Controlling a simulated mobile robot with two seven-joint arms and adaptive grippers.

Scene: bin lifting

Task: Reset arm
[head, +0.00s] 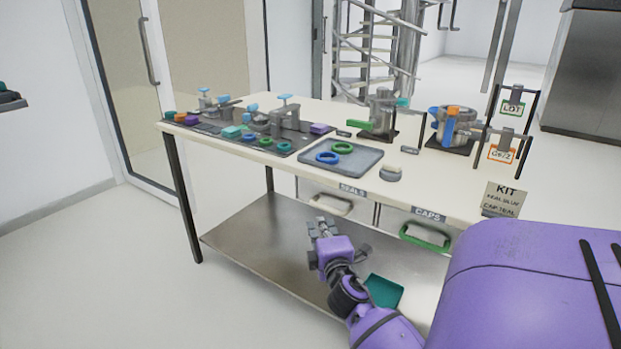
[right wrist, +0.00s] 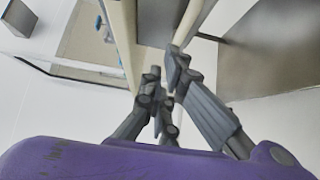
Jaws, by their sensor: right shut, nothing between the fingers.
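My right gripper (head: 323,228) is shut and empty. It is in front of the workbench, at a height between the tabletop and the lower shelf, below the SEALS drawer in the picture. My purple right arm comes in from the lower right. In the right wrist view, the gripper's grey fingers (right wrist: 165,92) point toward the bench edge and hold nothing. My left gripper is not in view.
The white workbench (head: 285,172) carries fixtures and a grey tray (head: 352,167) with green and blue rings. Under its top are a SEALS drawer (head: 330,204) and a CAPS drawer (head: 427,233). A teal bin (head: 384,291) sits by the metal lower shelf (head: 262,240). Floor at left is clear.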

